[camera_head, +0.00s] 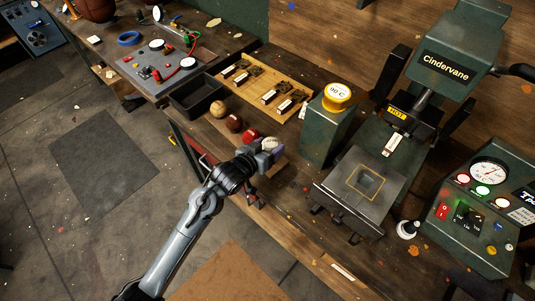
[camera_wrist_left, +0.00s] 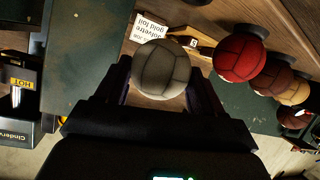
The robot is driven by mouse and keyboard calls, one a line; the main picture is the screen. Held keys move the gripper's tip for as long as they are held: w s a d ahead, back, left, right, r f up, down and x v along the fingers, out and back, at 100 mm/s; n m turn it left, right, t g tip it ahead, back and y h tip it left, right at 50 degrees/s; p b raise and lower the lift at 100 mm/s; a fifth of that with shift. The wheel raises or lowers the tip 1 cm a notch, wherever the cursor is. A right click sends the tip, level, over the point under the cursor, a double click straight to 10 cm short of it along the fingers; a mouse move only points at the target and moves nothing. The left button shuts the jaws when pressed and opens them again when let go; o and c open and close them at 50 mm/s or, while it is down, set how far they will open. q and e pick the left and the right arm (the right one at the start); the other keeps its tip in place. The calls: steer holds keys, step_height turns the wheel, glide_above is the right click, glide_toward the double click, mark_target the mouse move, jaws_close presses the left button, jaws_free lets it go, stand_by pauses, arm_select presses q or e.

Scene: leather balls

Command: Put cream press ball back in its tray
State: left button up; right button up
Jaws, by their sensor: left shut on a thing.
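My left gripper (camera_head: 264,157) is shut on a cream panelled ball (camera_head: 270,144) near the front edge of the bench. In the left wrist view the cream ball (camera_wrist_left: 162,70) sits between the two fingers (camera_wrist_left: 163,98). A red ball (camera_head: 250,136), a dark red ball (camera_head: 234,122) and a tan ball (camera_head: 218,109) stand in a row beside it. The red ball also shows in the left wrist view (camera_wrist_left: 240,57), close to the cream one. A black open tray (camera_head: 185,105) lies behind the row. I cannot tell whether it is the cream ball's tray. My right gripper is out of view.
A wooden board with small cards (camera_head: 237,92) lies behind the balls. A green post with a yellow knob (camera_head: 338,93) stands right of my gripper. Further right are the Cindervane press (camera_head: 455,60), marked HOT, its plate (camera_head: 345,205) and a gauge box (camera_head: 470,235).

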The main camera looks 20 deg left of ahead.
arm_select(q)
steer(key=shift+a+f+b, duration=0.1)
steer(key=shift+f+b, duration=0.35)
steer(key=shift+f, duration=1.6)
steer(key=shift+f, duration=0.2)
steer(key=o, duration=1.2)
steer(key=shift+f, duration=0.1)
